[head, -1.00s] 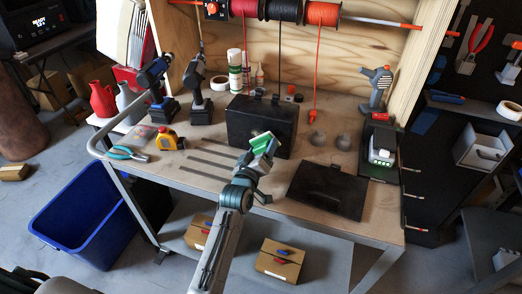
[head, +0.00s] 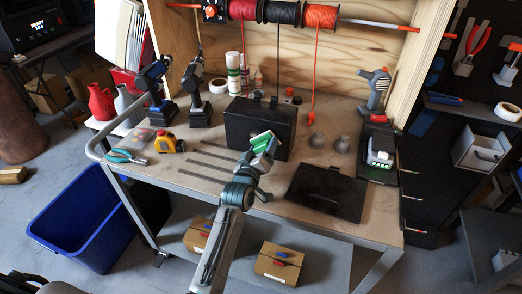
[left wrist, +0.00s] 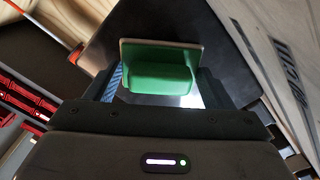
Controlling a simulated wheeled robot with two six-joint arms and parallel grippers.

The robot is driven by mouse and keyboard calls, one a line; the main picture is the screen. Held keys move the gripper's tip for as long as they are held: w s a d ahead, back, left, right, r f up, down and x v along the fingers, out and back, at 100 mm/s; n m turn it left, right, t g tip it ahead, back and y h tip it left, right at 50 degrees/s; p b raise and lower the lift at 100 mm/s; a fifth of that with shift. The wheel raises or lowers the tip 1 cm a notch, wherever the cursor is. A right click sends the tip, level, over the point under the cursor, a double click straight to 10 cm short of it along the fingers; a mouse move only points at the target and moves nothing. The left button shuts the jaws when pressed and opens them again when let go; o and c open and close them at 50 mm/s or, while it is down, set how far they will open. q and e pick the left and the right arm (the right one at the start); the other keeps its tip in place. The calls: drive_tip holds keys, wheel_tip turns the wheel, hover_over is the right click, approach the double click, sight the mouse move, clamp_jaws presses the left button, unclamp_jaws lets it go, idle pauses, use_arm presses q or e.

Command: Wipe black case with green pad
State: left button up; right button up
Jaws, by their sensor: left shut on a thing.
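The black case (head: 240,124) stands upright on the wooden workbench (head: 215,148). My left gripper (head: 264,148) is shut on the green pad (head: 262,139) and holds it in front of the case's right part. In the left wrist view the green pad (left wrist: 160,75) sits between the fingers, with the dark face of the case (left wrist: 190,25) close behind it. I cannot tell whether the pad touches the case. The right gripper is in neither view.
A flat black panel (head: 327,192) lies to the right of my gripper. Two drills (head: 197,100) and a yellow tape measure (head: 168,142) are on the left. Cable spools (head: 282,12) hang above the case. Grey strips lie on the bench left of my arm.

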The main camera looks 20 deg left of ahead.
sight(253, 141)
use_arm(q)
drive_tip(key=shift+w, duration=0.2)
drive_tip(key=shift+a, duration=0.1)
drive_tip(key=shift+a+p, duration=0.55)
drive_tip(key=shift+a, duration=1.1)
drive_tip(key=shift+w+d+p, duration=0.1)
drive_tip(key=shift+d+p, duration=0.5)
drive_tip(key=shift+d, duration=1.2)
